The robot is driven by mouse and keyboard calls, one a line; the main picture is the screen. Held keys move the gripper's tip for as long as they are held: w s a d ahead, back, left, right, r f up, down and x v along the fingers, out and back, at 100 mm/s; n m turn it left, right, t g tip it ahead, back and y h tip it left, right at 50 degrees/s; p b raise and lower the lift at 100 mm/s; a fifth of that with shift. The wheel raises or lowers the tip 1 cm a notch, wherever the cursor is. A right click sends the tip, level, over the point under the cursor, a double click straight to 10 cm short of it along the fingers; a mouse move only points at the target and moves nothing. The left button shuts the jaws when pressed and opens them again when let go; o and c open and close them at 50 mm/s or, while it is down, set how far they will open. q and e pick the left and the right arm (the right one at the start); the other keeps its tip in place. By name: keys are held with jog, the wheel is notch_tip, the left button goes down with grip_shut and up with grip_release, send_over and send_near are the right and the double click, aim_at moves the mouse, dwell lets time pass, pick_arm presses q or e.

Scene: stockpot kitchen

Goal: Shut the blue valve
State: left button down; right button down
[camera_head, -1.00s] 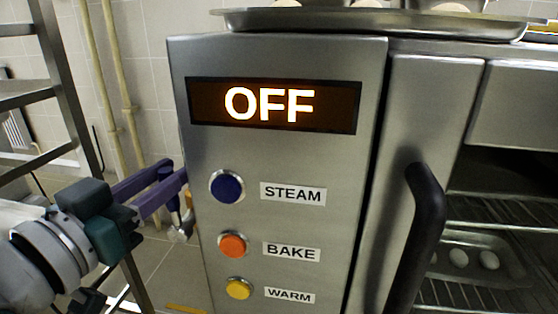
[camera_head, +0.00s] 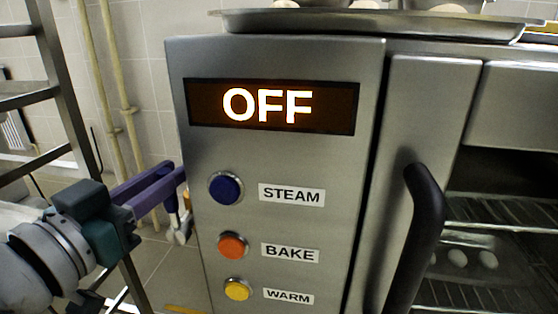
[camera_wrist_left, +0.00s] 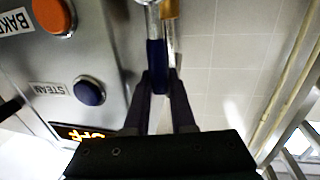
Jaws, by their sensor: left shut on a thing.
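The blue valve's lever (camera_wrist_left: 156,58) shows in the left wrist view, with metal valve fittings at the top edge beside it. My left gripper (camera_wrist_left: 160,82) is shut on this blue lever, with a dark finger on either side. In the head view my left gripper (camera_head: 178,181) reaches in from the left, beside the left side of the steel oven. There the blue lever (camera_head: 171,203) shows only in small part below the purple fingers; much of the valve is hidden. My right gripper is not in view.
The steel oven panel (camera_head: 285,160) stands close right of the gripper. It carries an OFF display (camera_head: 270,105) and blue (camera_head: 226,188), orange (camera_head: 232,246) and yellow (camera_head: 238,289) buttons. A black door handle (camera_head: 425,225) juts out. A metal rack (camera_head: 62,100) stands left.

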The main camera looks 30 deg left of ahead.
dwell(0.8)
pick_arm(q)
jog(key=shift+s+a+n+p, duration=0.2)
jog(key=shift+a+n+p, duration=0.15)
jog(key=shift+a+n, duration=0.35)
jog(key=s+a+f+n+t+y+b, duration=0.1)
jog(key=a+f+n+y+b, duration=0.3)
jog(key=f+n, duration=0.5)
jog(key=shift+s+a+f+n+b, duration=0.15)
jog(key=shift+s+a+n+b, duration=1.1)
jog(key=shift+n, duration=3.65)
jog(key=shift+w+a+f, duration=0.1)
jog(key=shift+w+a, duration=0.35)
jog(key=shift+w, duration=0.1)
jog(key=c, duration=1)
grip_release()
jog(key=shift+d, duration=0.1)
jog(key=shift+c, duration=0.2)
jog(key=shift+s, duration=0.1)
